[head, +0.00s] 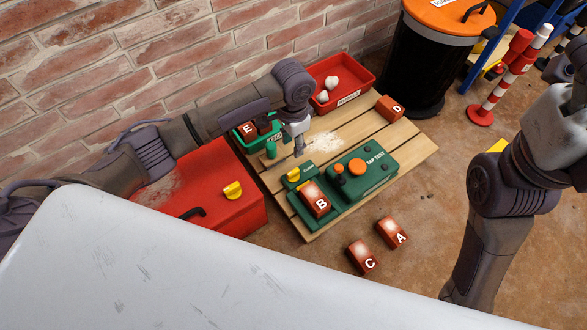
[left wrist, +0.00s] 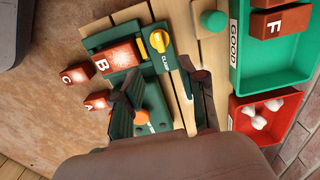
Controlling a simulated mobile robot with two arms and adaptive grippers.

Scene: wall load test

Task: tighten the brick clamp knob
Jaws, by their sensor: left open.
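The clamp knob (head: 294,174) is yellow and sits on the green test rig (head: 378,178); it also shows in the left wrist view (left wrist: 158,41). Brick B (head: 317,200) lies in the clamp beside the knob, and it shows in the left wrist view (left wrist: 118,58). My left gripper (head: 298,148) is open and empty, pointing down over the boards behind the knob, apart from it. In the left wrist view its two fingers (left wrist: 160,95) stand below the knob and cover part of the rig.
A green bin (left wrist: 295,72) marked GOOD holds bricks; a red bin (head: 352,74) holds white lumps. Brick D (head: 390,107) sits on the pallet's far corner. Bricks A (head: 392,232) and C (head: 362,256) lie on the floor. A red box (head: 205,205) stands left.

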